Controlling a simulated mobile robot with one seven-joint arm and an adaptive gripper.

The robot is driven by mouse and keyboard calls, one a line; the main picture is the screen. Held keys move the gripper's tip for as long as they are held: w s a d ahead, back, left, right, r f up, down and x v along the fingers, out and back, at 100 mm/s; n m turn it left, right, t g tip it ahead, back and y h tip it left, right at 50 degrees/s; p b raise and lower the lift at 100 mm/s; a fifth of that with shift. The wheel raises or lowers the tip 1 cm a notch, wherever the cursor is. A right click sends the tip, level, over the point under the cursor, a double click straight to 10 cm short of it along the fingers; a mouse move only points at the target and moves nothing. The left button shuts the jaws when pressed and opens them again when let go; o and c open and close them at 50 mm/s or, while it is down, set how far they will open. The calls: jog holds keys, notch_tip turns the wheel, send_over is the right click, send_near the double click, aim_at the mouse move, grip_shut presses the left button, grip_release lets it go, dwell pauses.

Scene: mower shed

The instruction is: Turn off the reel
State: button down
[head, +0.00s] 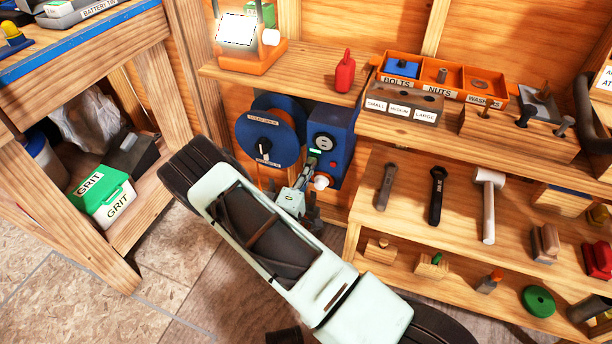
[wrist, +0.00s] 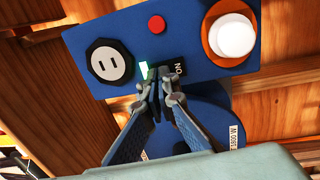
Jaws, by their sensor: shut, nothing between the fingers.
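The blue reel (head: 270,135) stands under the shelf, with a blue control box (head: 340,132) at its right. A black switch plate (wrist: 178,70) reads ON upside down, beside a lit green patch (wrist: 143,70). My gripper (wrist: 161,78) is shut and empty, its fingertips at the switch, partly hiding it; contact cannot be told. In the head view my gripper (head: 311,166) is at the box's front.
A shelf (head: 300,75) with an orange lamp (head: 250,60) and red bottle (head: 344,73) is above the reel. Stepped shelves with a mallet (head: 488,205) and other tools lie right. A workbench with a GRIT box (head: 103,195) stands left.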

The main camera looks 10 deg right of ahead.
jog(key=shift+w+r, duration=0.1)
jog(key=shift+r, duration=0.05)
jog(key=p, duration=0.1)
jog(key=g+p, duration=0.1)
jog(key=shift+w+d+y+p, duration=0.2)
jog(key=shift+w+y+p, duration=0.05)
jog(key=shift+y+p, duration=0.05)
jog(key=shift+a, duration=0.1)
